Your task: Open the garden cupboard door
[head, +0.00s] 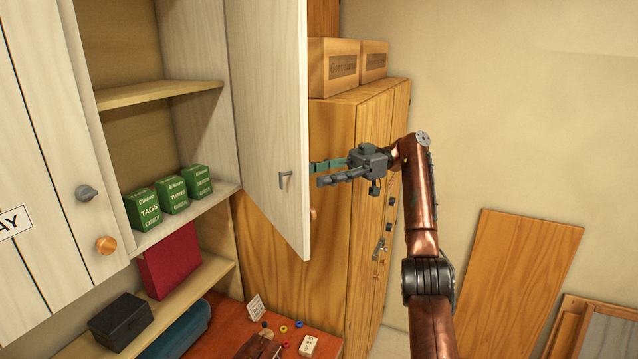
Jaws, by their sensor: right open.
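The garden cupboard (212,125) is a pale wood wall cupboard with several green boxes (172,207) on its lower shelf, some labelled "Garden". Its door (262,95) stands swung out, so the shelves show. My left gripper is out of view.
A closed pale door with a grey latch (87,192) and wooden knob (106,245) is at left. A tall orange wood cabinet (335,235) stands behind, carrying two boxes (333,68). A bench (325,344) with small items lies below. Wood panels (515,285) lean at right.

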